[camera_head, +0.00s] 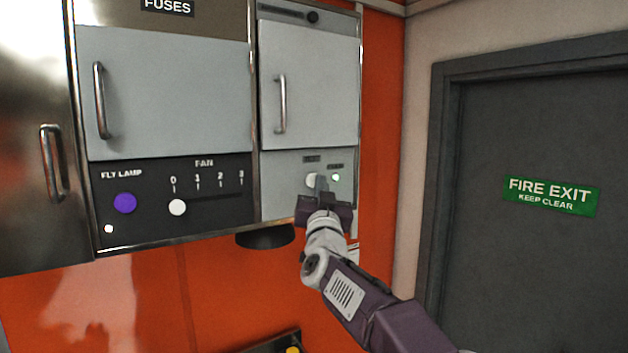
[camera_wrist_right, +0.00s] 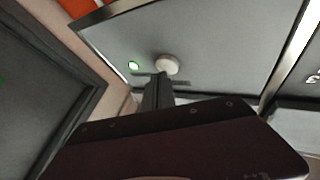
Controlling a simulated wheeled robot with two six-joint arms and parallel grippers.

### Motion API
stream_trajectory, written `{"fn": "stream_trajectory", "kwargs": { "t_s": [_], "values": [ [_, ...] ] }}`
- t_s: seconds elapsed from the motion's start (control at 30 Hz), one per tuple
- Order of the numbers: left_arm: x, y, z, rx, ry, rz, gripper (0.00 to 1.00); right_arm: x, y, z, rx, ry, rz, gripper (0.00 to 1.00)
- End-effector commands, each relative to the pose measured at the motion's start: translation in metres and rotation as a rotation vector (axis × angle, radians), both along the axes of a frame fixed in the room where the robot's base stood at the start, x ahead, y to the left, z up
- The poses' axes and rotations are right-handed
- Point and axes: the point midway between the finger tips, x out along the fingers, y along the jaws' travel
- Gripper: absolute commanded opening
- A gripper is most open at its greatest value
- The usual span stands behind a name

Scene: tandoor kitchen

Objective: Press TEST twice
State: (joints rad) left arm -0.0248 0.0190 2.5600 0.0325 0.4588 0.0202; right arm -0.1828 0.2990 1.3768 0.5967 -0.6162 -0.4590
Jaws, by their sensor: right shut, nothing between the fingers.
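A round whitish button (camera_head: 311,180) sits on the light grey lower panel (camera_head: 283,190) of the right-hand wall unit. The small label above it is too blurred to read. A small lit green lamp (camera_head: 336,177) is just right of it. My right gripper (camera_head: 321,184) is shut and empty, its fingertips in front of the panel and covering part of the button's right side. In the right wrist view the button (camera_wrist_right: 168,63) is just beyond the fingertips (camera_wrist_right: 158,80), with the green lamp (camera_wrist_right: 133,65) to its left. I cannot tell whether the fingertips touch the button.
To the left is a black panel (camera_head: 150,225) with a purple fly lamp button (camera_head: 124,203) and a white fan knob (camera_head: 177,207). Grey cupboard doors with handles (camera_head: 280,104) are above. A dark fire exit door (camera_head: 545,270) is at the right.

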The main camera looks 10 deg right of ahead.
Motion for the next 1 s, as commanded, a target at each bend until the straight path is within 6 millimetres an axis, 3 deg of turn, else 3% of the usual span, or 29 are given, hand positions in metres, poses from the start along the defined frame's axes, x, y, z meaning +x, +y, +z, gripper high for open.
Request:
{"fn": "stream_trajectory", "kwargs": {
  "t_s": [1.0],
  "values": [
    [0.0, 0.0, 0.0065, 0.0, 0.0, 0.0, 0.0, 0.0078, 0.0029, 0.0008, 0.0, -0.002, 0.0, 0.0]
  ]
}}
